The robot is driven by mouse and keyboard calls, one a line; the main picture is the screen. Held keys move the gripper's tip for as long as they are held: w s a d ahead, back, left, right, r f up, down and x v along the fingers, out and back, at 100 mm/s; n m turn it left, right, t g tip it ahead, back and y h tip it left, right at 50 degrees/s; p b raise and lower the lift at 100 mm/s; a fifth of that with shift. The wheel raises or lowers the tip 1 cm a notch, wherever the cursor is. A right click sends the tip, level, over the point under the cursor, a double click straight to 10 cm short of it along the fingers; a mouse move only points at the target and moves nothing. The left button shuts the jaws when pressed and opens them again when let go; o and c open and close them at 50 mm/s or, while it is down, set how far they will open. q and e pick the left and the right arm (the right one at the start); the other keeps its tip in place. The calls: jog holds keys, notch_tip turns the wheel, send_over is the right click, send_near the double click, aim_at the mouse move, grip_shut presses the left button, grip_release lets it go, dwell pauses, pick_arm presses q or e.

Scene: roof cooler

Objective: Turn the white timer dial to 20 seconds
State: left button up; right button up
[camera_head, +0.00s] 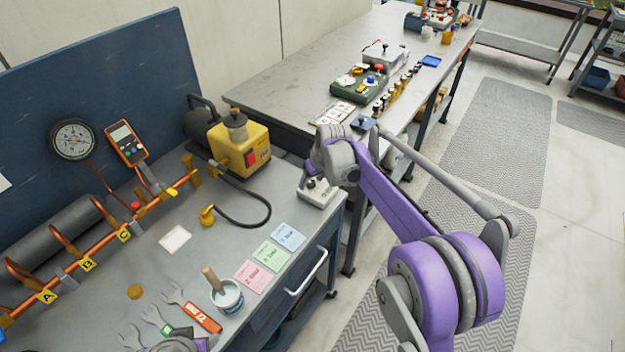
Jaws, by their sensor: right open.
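A small white box (318,192) with a dark knob on top stands at the right end of the near bench. A green box (358,88) on the far table carries a round white dial (345,81) on its top. I cannot read any scale on either. My right gripper (312,172) is open and points down just above the small white box. My own wrist partly hides the fingers, and I cannot tell whether they touch the knob. A grey and purple part of my left arm (180,344) shows at the bottom edge; its fingers cannot be made out.
A yellow pump (238,147) with a black hose stands behind on the near bench. Coloured cards (270,256), a cup (227,296) and wrenches lie in front. A white box (385,55) stands on the far table.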

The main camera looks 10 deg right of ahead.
grip_shut()
dwell(0.4)
